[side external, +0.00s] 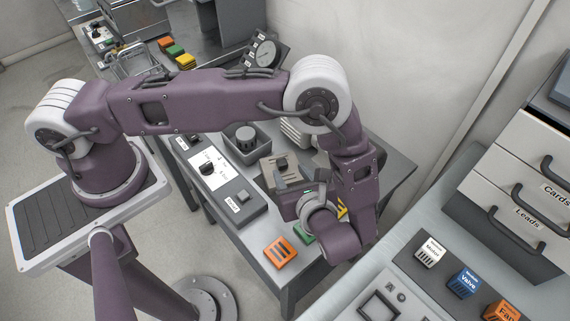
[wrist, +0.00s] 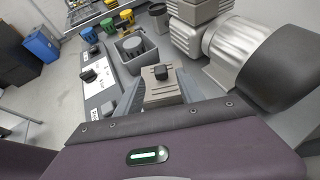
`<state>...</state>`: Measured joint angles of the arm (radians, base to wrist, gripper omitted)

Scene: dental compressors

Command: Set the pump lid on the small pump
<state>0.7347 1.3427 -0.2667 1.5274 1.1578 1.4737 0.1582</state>
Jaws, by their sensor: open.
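A beige-grey block with a dark knob on top, which looks like the pump lid (side external: 268,175), sits on the grey bench; it also shows in the wrist view (wrist: 158,93). My gripper (side external: 285,188) is open at this block, with its grey fingers on either side of the block in the wrist view (wrist: 160,96). I cannot tell whether the fingers touch it. An open grey box with a dark round part inside, possibly the small pump (side external: 246,158), stands behind the block; it also shows in the wrist view (wrist: 125,63).
A larger unit with a silver cylinder (wrist: 222,43) stands close on the right in the wrist view. A control panel (side external: 222,178) with a knob lies left of the block. An orange block (side external: 281,251) and a partly hidden green block (side external: 302,233) lie near the bench's front edge.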

